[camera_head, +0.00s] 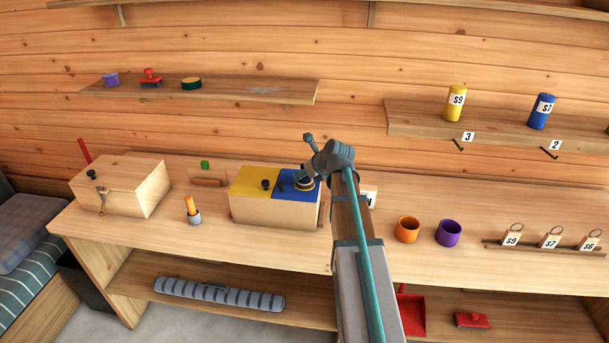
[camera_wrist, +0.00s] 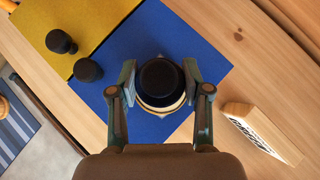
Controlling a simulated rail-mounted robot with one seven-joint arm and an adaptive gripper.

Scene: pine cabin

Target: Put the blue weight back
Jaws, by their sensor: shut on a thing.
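My gripper (camera_head: 309,174) is at the blue top of the box, shut on a round thing with a black top and a pale, dark-banded body (camera_wrist: 160,76). I see no blue on this thing, so I cannot tell whether it is the blue weight. In the wrist view it sits between both fingers over the blue panel (camera_wrist: 205,60); whether it touches the panel is unclear. The wooden box (camera_head: 262,209) has a yellow panel (camera_head: 249,177) beside the blue one. Two black knobs stand near their border, one on yellow (camera_wrist: 60,41) and one on blue (camera_wrist: 88,70).
A wooden stand with a printed face (camera_wrist: 262,130) is right of the box. Orange (camera_head: 407,229) and purple (camera_head: 448,233) cups stand further right, before a rack of tags (camera_head: 545,247).

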